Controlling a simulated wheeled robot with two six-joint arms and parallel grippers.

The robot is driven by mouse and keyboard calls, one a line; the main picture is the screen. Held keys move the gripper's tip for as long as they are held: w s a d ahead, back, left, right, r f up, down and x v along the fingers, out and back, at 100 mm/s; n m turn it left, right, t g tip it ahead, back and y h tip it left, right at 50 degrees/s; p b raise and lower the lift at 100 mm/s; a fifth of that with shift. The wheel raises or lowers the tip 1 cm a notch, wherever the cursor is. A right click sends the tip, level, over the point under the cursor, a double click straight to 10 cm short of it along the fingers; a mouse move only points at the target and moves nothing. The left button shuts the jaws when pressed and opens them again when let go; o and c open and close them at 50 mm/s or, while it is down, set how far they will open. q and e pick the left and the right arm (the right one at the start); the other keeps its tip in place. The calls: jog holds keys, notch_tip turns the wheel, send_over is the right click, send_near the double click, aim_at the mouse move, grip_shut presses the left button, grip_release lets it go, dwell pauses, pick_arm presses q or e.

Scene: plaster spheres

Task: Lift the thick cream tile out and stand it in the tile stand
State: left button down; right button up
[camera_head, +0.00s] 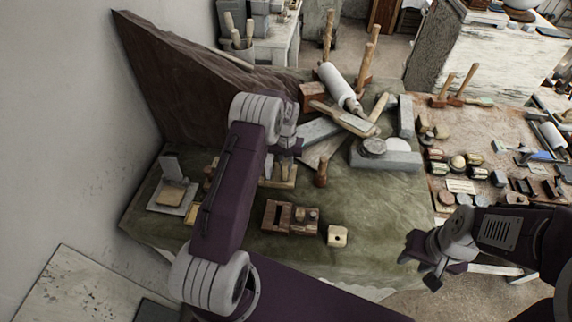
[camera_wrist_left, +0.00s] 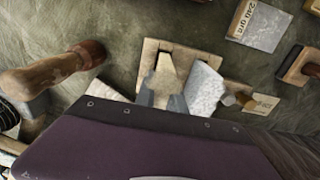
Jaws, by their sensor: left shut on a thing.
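My left gripper (camera_head: 287,150) reaches down over a light wooden holder (camera_head: 284,183) in the middle of the green cloth. In the left wrist view its grey fingers (camera_wrist_left: 164,92) are shut on a cream piece (camera_wrist_left: 166,72), which looks like the thick cream tile. The holder (camera_wrist_left: 149,50) lies right behind and under it; I cannot tell whether the tile touches it. A pale speckled tile (camera_wrist_left: 203,88) stands tilted beside the fingers. I cannot tell for sure which object is the tile stand. My right gripper (camera_head: 424,262) is open and empty off the cloth's right edge.
A grey slab with an upright plate (camera_head: 170,164) stands at the left. A dark wooden box (camera_head: 278,216) and a small cream block (camera_head: 337,236) are in front. A wooden-handled tool (camera_head: 320,174) stands right of the holder. Grey blocks (camera_head: 385,158) crowd behind.

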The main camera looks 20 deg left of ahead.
pick_arm(q)
jog(key=shift+f+b, duration=0.75)
jog(key=shift+f, duration=0.35)
jog(key=c, duration=1.3)
grip_release()
jog(key=shift+r+p, duration=1.55)
jog(key=shift+r, duration=0.55)
jog(key=shift+s+f, duration=0.1)
jog(key=shift+f, duration=0.05)
